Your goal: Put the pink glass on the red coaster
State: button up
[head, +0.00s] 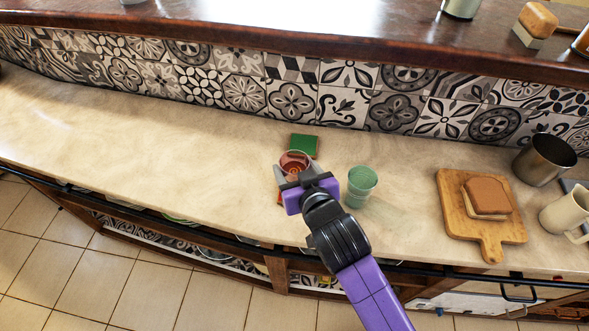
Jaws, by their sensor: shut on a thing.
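A pink, see-through glass (294,160) is at the middle of the counter, between the fingers of my gripper (295,174). My gripper is shut on it. The glass looks upright, with its round rim facing the camera. A small red-orange edge (280,198) shows just left of my gripper and may be the red coaster. Most of it is hidden behind my gripper. I cannot tell whether the glass touches the coaster or hangs above it.
A green square coaster (304,144) lies just behind the glass. A green glass (361,186) stands close to the right of my gripper. A wooden board (488,236) with a sandwich-like item, a metal cup (545,158) and a white mug (567,211) are farther right. The counter's left is clear.

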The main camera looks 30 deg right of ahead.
jog(key=shift+f, duration=0.35)
jog(key=shift+f, duration=0.1)
jog(key=o, duration=1.7)
jog(key=shift+f, duration=0.1)
jog(key=shift+o, duration=0.2)
jog(key=shift+r, duration=0.3)
jog(key=b+v, duration=0.1)
jog(key=v, duration=1.1)
jog(key=shift+f, duration=0.15)
jog(key=shift+s+a, duration=0.1)
